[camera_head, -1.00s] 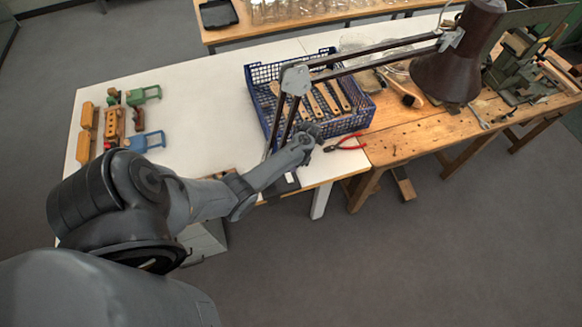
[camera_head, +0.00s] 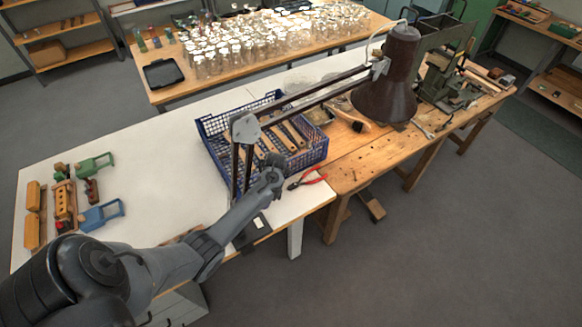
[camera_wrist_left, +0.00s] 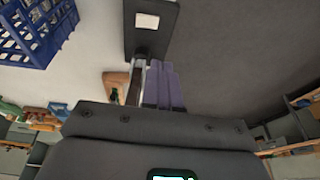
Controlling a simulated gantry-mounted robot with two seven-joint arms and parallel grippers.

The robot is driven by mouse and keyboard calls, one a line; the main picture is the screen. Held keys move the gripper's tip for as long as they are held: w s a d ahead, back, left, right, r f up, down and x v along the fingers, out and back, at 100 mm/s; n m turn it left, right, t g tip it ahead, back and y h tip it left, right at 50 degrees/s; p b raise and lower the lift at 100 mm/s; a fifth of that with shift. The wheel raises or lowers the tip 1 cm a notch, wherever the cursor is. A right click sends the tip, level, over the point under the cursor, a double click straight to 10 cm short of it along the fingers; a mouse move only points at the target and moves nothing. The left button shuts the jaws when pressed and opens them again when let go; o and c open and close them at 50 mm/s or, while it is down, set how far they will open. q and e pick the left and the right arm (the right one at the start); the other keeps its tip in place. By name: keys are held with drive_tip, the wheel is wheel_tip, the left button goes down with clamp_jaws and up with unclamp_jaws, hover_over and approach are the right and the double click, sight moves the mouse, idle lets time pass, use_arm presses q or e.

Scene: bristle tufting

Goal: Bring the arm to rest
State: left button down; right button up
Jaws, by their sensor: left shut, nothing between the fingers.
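My left arm reaches in from the lower left in the head view. Its gripper (camera_head: 274,166) is beside the near side of the blue crate (camera_head: 316,155), close to the lamp's lower arm. In the left wrist view the gripper's fingers (camera_wrist_left: 161,86) are together with nothing seen between them. A dark flat plate with a white label (camera_wrist_left: 150,28) lies beyond the fingers there. The blue crate also shows at the upper left of the wrist view (camera_wrist_left: 22,45). My right gripper is in neither view.
A dark desk lamp (camera_head: 388,85) reaches over the crate, which holds several wooden-handled items. Red pliers (camera_head: 308,178) lie right of the gripper. Green and blue tools (camera_head: 100,213) sit on the white table's left (camera_head: 150,160). Several glass jars (camera_head: 270,40) stand on the back table.

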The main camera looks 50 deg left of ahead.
use_arm(q)
drive_tip(key=s+d+r+n+t+p, duration=0.2)
drive_tip(key=s+d+r+n, duration=0.2)
drive_tip(key=d+r+n, duration=0.3)
drive_tip(key=s+d+r+n+t+p, duration=0.2)
drive_tip(key=s+d+r+n, duration=0.3)
drive_tip(key=d+n, duration=0.6)
drive_tip(key=s+d+r+n+t+p, duration=0.2)
drive_tip(key=d+r+n, duration=0.7)
drive_tip(key=n, duration=0.8)
drive_tip(key=shift+s+d+n+t+p, duration=0.15)
drive_tip(key=shift+s+n+t+p, duration=0.2)
drive_tip(key=shift+s+p, duration=0.6)
drive_tip(key=shift+s, duration=0.2)
